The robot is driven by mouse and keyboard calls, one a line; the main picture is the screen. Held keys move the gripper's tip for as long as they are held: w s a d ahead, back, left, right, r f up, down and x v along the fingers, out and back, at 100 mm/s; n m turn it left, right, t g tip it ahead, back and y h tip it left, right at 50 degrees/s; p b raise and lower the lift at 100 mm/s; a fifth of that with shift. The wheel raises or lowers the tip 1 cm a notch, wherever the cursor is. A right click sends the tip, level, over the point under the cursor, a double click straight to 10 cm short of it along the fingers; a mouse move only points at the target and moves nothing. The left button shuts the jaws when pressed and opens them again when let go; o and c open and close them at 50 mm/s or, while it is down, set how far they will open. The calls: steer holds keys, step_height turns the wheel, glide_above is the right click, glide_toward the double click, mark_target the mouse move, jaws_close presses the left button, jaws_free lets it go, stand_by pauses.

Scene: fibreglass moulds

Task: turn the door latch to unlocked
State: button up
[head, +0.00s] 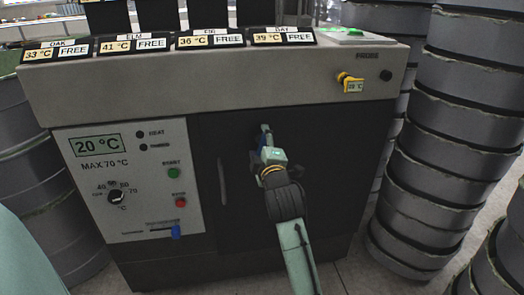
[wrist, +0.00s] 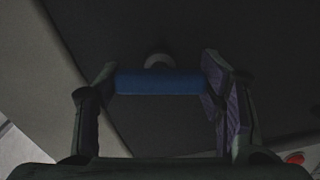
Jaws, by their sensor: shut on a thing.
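The door latch is a blue bar (wrist: 158,83) on a pale round hub, seen in the wrist view against the dark door. It lies level across that picture, with its ends between my two fingers. My gripper (wrist: 160,86) is shut on it, one finger at each end. In the head view my gripper (head: 265,137) is at the upper middle of the dark cabinet door (head: 232,235) and hides most of the latch. The locked or unlocked marking cannot be made out.
A vertical door handle (head: 222,182) stands left of my gripper. Further left is a control panel (head: 110,205) with a dial, green and red buttons and a blue slider (head: 176,231). Stacked grey round moulds (head: 455,110) crowd the right side.

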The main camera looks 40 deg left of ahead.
steer(key=shift+n+b, duration=0.85)
steer(key=shift+n, duration=0.55)
steer(key=o, duration=1.2)
steer(key=shift+c, duration=0.2)
steer(key=v, duration=1.2)
